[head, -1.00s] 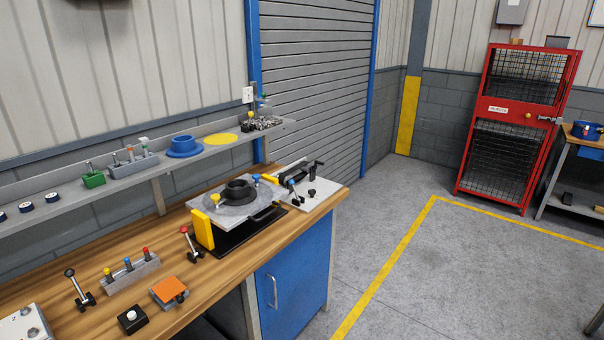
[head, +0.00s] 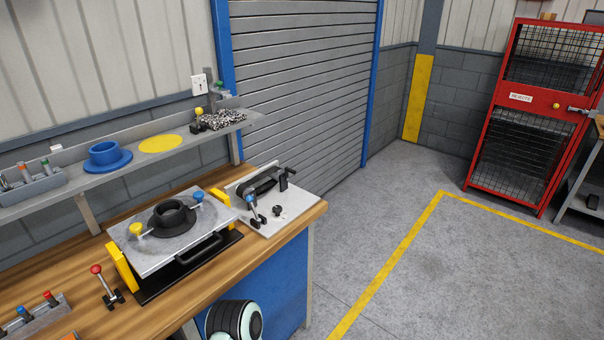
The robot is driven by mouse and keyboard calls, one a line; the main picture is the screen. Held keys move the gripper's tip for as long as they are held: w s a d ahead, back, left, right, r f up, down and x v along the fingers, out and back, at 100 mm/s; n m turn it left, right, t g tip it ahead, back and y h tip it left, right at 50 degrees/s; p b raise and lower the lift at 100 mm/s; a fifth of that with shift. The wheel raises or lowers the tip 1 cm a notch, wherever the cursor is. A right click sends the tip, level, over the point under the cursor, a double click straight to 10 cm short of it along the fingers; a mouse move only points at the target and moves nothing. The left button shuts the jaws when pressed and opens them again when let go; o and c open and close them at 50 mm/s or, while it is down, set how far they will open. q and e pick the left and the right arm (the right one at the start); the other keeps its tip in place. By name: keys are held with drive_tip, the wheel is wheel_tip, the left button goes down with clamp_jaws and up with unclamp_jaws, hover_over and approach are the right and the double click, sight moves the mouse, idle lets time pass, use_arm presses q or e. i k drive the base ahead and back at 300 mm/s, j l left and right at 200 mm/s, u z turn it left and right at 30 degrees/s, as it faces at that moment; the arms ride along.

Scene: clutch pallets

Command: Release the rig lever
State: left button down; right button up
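A lever with a blue knob (head: 252,203) stands on a pale plate (head: 290,212) at the right end of the bench, in front of a black clamp-like rig (head: 262,186). A second lever with a red knob (head: 104,286) stands on the wood, left of the pallet fixture, and leans to the left. I cannot tell from the picture which one is the rig lever. The pallet (head: 150,262) is a grey plate between yellow blocks, with a black ring (head: 173,215) on it. Neither of my grippers is in view; only a rounded part of my arm shows at the bottom.
The wooden bench (head: 60,268) runs along the wall, with a blue cabinet (head: 280,275) below. A shelf above it holds a blue flanged ring (head: 107,157) and a yellow disc (head: 160,144). A red mesh cage (head: 530,110) stands at the right. The floor between is clear.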

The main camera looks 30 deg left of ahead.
sight(249, 198)
drive_tip(key=i+l, duration=0.1)
drive_tip(key=i, duration=0.4)
drive_tip(key=i+u, duration=0.1)
drive_tip(key=i, duration=0.45)
drive_tip(key=i+l+u, duration=0.1)
drive_tip(key=i, duration=0.4)
drive_tip(key=i+l+u, duration=0.1)
drive_tip(key=i+u, duration=0.15)
drive_tip(key=u, duration=0.25)
drive_tip(key=i+l+u, duration=0.25)
drive_tip(key=u, duration=0.2)
drive_tip(key=i+l+u, duration=0.2)
drive_tip(key=u, duration=0.3)
drive_tip(key=i+l+u, duration=0.15)
drive_tip(key=l+u, duration=1.4)
drive_tip(key=l, duration=0.25)
